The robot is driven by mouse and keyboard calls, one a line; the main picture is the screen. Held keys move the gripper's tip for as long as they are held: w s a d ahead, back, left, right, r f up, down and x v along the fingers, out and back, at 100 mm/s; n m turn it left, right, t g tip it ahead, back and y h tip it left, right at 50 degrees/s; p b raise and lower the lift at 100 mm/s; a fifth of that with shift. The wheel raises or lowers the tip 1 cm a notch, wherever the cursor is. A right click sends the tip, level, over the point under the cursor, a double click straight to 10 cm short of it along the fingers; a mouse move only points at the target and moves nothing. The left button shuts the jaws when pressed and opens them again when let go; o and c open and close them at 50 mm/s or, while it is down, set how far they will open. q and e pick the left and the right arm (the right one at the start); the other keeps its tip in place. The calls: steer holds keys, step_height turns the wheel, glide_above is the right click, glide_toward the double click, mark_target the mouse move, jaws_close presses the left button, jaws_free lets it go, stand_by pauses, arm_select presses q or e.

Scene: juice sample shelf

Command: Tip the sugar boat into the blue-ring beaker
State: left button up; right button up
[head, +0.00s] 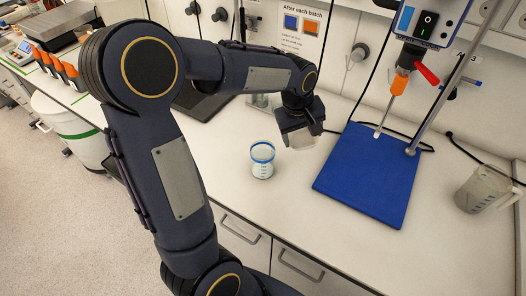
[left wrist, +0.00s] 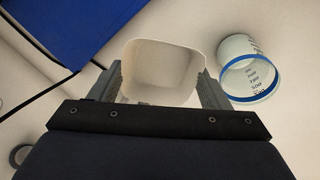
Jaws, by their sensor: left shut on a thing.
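The blue-ring beaker (head: 262,163) stands upright on the white bench, clear with dark markings and a blue band near its rim. It also shows at the right of the left wrist view (left wrist: 247,72). My left gripper (head: 301,136) is shut on the white sugar boat (head: 303,143), above the bench and to the right of the beaker. In the left wrist view, the boat (left wrist: 163,72) sits between the two fingers and its visible inside looks pale; I cannot tell how much sugar is in it. The boat and beaker are apart. My right gripper is not in view.
A blue mat (head: 368,178) lies right of the boat under a stirrer stand with a metal rod (head: 453,77). A clear jug (head: 482,190) stands at far right. Orange-capped bottles (head: 58,70) and a balance are at far left. The bench front is clear.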

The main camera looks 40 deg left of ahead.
arm_select(q)
steer(key=shift+w+d+r+g+y+p, duration=0.2)
steer(key=shift+w+d+g+y+p, duration=0.25)
steer(key=shift+d+g+y+p, duration=0.45)
steer(key=shift+w+d+f, duration=0.1)
steer(key=shift+w+f, duration=0.5)
steer(key=shift+f, duration=0.1)
steer(key=shift+s+r, duration=0.1)
steer(key=shift+s, duration=0.05)
steer(key=shift+r+p, duration=0.25)
steer(key=shift+p, duration=0.2)
steer(key=w+d+r+p, duration=0.2)
steer(key=w, duration=0.1)
steer(key=shift+d+r, duration=0.2)
steer(key=shift+d, duration=0.15)
steer(key=shift+s, duration=0.1)
